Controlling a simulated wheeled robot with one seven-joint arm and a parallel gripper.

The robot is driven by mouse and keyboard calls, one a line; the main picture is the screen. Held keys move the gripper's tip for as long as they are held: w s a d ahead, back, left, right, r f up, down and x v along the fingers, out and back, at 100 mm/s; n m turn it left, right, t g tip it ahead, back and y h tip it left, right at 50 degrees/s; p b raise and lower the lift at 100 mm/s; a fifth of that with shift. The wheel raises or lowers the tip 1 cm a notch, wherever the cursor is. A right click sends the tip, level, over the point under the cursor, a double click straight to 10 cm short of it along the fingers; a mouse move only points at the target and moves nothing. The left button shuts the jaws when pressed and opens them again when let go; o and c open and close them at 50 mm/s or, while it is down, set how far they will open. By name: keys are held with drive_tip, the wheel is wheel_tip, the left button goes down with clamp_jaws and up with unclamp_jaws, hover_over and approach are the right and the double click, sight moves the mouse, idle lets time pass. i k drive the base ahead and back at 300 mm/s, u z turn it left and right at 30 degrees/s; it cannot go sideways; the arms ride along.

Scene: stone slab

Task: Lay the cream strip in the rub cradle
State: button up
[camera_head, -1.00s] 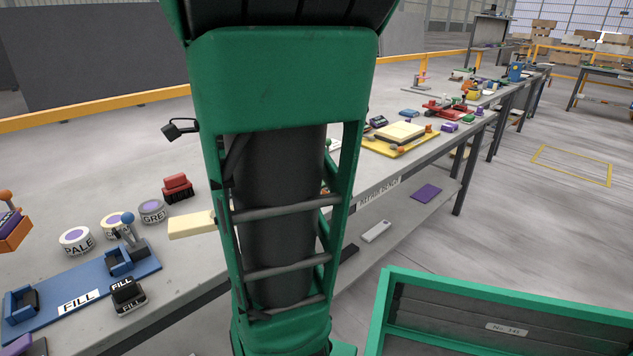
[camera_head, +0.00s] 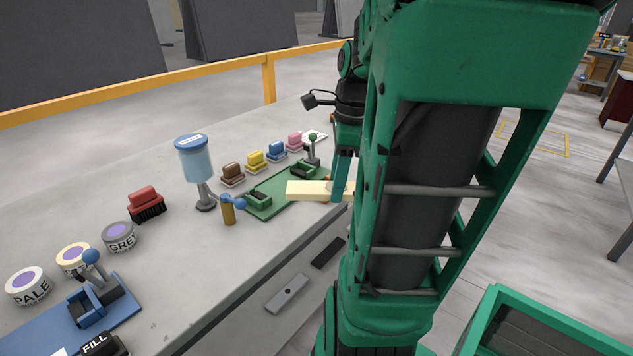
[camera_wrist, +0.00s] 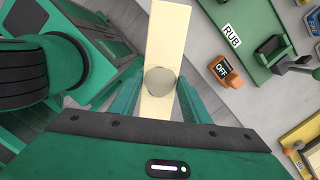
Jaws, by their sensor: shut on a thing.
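My gripper (camera_head: 342,178) is shut on the cream strip (camera_head: 305,190), a pale flat bar that sticks out to the left of the fingers. In the wrist view the strip (camera_wrist: 166,35) runs up between the fingers, with a round grey disc in front of it. The rub cradle is a green plate (camera_head: 262,208) on the bench with green holders and an upright lever with a green knob. The strip overlaps its front right side in the head view. In the wrist view the plate (camera_wrist: 262,52), labelled RUB, lies right of the strip, apart from it.
An orange OFF block (camera_wrist: 224,70) sits between strip and plate. A blue-topped dispenser (camera_head: 195,160) and several coloured blocks stand near the plate. A red brush (camera_head: 146,203), labelled tins and a blue fill fixture (camera_head: 110,312) are left. The bench front edge runs below.

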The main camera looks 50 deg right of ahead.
sight(281, 183)
drive_tip(key=z, duration=2.05)
drive_tip(key=k, duration=1.05)
drive_tip(key=u, duration=0.85)
drive_tip(key=i, duration=1)
drive_tip(key=u, duration=0.05)
